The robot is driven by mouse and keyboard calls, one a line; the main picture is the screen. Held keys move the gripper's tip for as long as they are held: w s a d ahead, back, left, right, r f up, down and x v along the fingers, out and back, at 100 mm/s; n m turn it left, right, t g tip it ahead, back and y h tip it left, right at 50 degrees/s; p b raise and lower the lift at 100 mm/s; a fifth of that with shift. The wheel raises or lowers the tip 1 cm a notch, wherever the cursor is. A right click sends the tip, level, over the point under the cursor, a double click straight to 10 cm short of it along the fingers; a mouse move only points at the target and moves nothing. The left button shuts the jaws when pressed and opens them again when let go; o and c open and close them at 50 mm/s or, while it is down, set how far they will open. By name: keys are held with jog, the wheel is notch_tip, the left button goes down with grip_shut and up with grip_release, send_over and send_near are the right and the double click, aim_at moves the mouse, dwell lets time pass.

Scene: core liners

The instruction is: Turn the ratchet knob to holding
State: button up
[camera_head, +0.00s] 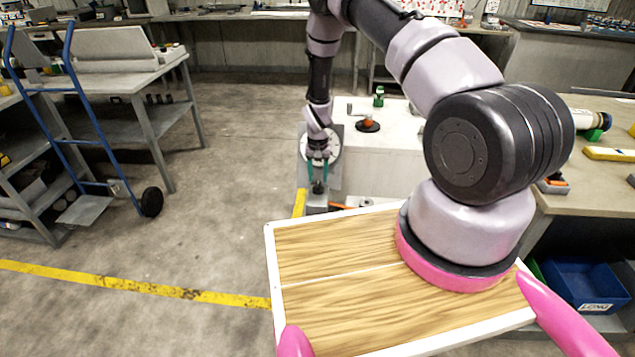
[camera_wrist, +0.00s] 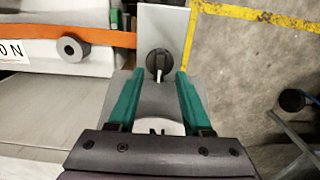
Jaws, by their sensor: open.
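The ratchet knob (camera_wrist: 158,62) is a round black knob with a light pointer bar, on a grey plate (camera_wrist: 165,25). In the wrist view it lies just beyond and between my fingertips. The bar runs roughly along the finger direction. In the head view the dark knob (camera_head: 319,187) shows just below my fingertips. My gripper (camera_wrist: 159,76) has two teal fingers, open, one on each side of the knob's near edge, with nothing held. It also shows in the head view (camera_head: 318,176), pointing down. I cannot tell whether the fingers touch the knob.
An orange strap (camera_wrist: 70,40) and a grey round post (camera_wrist: 71,49) are left of the knob in the wrist view. A white disc (camera_head: 335,143) stands behind my gripper. A white bench top (camera_head: 385,145) is to the right. Open floor (camera_head: 215,190) lies left.

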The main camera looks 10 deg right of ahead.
aim_at(318, 188)
jog(key=shift+f, duration=1.5)
grip_shut()
